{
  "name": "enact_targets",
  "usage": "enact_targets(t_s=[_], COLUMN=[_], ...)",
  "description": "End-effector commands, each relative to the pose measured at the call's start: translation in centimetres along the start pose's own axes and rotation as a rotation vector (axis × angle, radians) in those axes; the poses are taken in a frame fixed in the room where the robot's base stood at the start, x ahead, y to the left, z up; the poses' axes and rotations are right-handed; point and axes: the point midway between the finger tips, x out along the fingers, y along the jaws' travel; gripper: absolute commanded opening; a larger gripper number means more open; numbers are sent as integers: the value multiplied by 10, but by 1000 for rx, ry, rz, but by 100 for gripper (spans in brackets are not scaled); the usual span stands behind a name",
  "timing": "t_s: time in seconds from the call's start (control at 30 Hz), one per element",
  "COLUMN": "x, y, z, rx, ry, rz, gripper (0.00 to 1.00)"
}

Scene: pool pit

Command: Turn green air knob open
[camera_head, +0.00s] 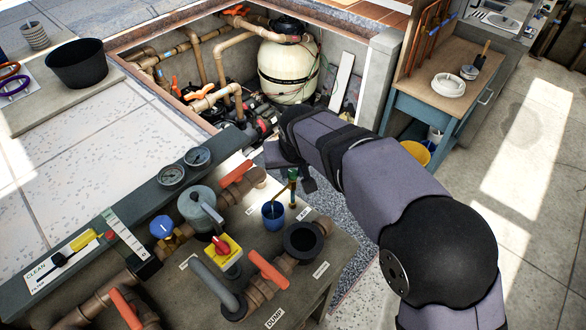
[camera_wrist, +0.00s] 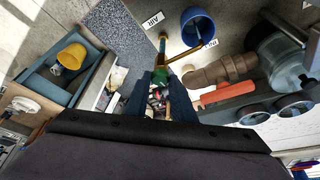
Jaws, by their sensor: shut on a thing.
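The green air knob (camera_head: 293,174) sits on top of a thin brass stem beside a blue cup (camera_head: 273,215) on the bench in the head view. In the wrist view the knob (camera_wrist: 160,76) shows between the fingertips, below the AIR label (camera_wrist: 153,20) and the brass spout that reaches to the blue cup (camera_wrist: 198,26). My gripper (camera_wrist: 161,82) is shut on the green knob, coming from the back of the bench. The fingers partly hide the knob in both views. Its exact turn angle cannot be told.
Orange-handled valves (camera_head: 267,269), a grey multiport valve (camera_head: 199,206), a red-yellow switch (camera_head: 223,252) and a black ring fitting (camera_head: 303,239) crowd the bench near the knob. An orange handle (camera_wrist: 228,93) lies to the right in the wrist view. The pit with the cream tank (camera_head: 288,70) is behind.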

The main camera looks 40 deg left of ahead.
Motion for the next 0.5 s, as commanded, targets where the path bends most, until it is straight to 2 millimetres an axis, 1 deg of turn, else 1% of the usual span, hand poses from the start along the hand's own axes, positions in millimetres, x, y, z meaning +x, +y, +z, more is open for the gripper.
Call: enact_targets(t_s=[0.17, 0.5], x=[-1, 0], y=[2, 3], z=[0, 0], rx=[-53, -226], ry=[-2, -1], rz=[-24, -94], gripper=[0, 0])
